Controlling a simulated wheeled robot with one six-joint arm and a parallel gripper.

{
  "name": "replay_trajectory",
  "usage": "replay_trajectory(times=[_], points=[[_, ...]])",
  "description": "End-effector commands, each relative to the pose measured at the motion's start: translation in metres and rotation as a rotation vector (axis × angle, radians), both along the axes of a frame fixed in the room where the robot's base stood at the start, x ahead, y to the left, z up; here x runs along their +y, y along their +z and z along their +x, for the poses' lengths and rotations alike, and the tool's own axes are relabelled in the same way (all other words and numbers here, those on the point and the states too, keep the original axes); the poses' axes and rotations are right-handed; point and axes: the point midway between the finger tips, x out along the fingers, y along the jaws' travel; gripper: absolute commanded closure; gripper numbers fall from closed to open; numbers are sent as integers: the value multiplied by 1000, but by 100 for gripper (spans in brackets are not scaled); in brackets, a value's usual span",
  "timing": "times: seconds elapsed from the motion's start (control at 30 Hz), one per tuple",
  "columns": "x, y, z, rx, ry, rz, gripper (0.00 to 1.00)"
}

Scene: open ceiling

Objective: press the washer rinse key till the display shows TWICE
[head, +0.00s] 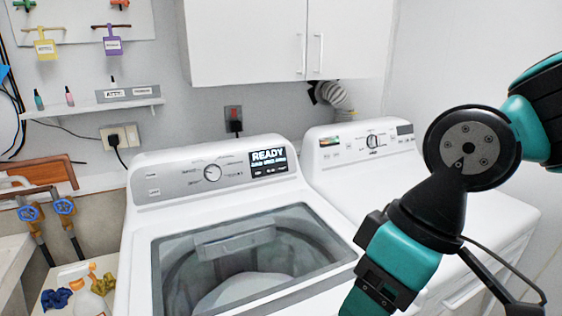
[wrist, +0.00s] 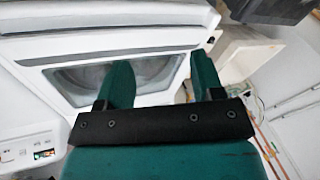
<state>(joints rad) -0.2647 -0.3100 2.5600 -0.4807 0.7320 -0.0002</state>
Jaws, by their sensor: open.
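The white top-loading washer (head: 140,245) stands in the middle of the head view with its glass lid (head: 250,255) shut. In the head view the fingertips are out of frame.
A white dryer (head: 440,195) stands right of the washer, partly behind my arm. A white cabinet (head: 270,42) hangs above. Blue-handled taps (head: 46,210) and a spray bottle (head: 85,285) are at the left. The space before the washer panel is clear.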

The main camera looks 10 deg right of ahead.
Motion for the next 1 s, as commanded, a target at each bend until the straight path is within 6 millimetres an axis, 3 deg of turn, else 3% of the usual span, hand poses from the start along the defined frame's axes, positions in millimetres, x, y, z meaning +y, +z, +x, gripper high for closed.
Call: replay_trajectory(times=[0.03,0.2,0.27,1.0], points=[[0,0,0,0,0,0,50],[0,0,0,0,0,0,89],[0,0,0,0,0,0,100],[0,0,0,0,0,0,100]])
